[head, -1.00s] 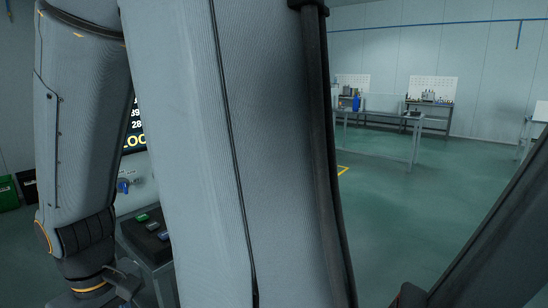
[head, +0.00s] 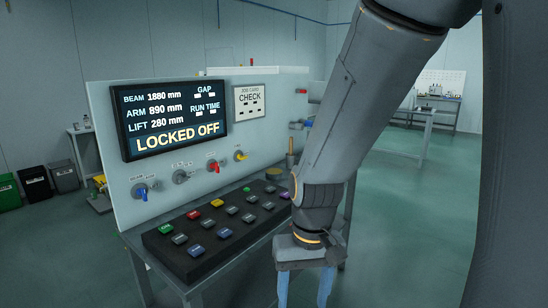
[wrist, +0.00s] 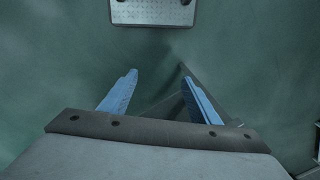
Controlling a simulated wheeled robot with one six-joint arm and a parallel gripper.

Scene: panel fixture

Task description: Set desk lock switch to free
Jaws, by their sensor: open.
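The panel (head: 110,115) stands upright at the back of a desk (head: 225,262). Its display (head: 175,118) reads "LOCKED OFF". Below the display is a row of rotary switches: blue (head: 140,190), grey (head: 181,177), red (head: 214,166) and yellow (head: 240,156). Their labels are too small to read, so I cannot tell which is the desk lock switch. My gripper (head: 304,286) is open and empty, pointing down in front of the desk's right end, apart from the switches. In the wrist view its blue fingers (wrist: 160,80) are spread above the green floor.
A black box of coloured push buttons (head: 205,238) lies on the desk below the switches. A job card (head: 249,102) is on the panel. My arm hides part of the desk's right side. Dark bins (head: 64,178) stand at left.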

